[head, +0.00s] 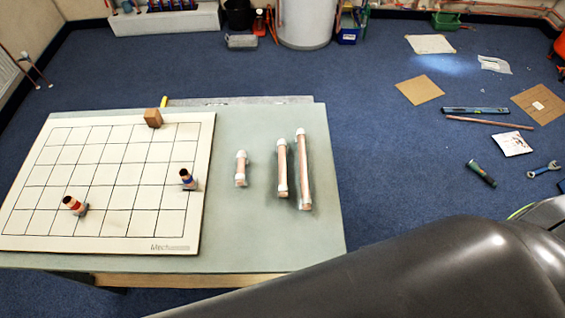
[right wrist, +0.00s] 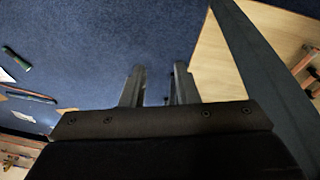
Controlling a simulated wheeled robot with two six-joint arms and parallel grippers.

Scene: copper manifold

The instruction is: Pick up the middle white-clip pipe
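Three copper pipes with white clips lie side by side on the green-grey table in the head view. The middle white-clip pipe (head: 282,165) is medium in length. The short pipe (head: 240,170) lies to its left with a wider gap. The long pipe (head: 304,170) lies close on its right. My right gripper (right wrist: 159,84) shows in the right wrist view, with its two fingers apart and nothing between them. Blue floor and a table edge show beyond it, and no pipe of the three is visible there. My left gripper is in neither view.
A white gridded board (head: 110,170) covers the table's left part, with a red-banded fitting (head: 75,206), a blue-banded fitting (head: 188,180) and a brown block (head: 153,118). My dark arm crosses the lower right. Tools and cardboard lie on the floor at right.

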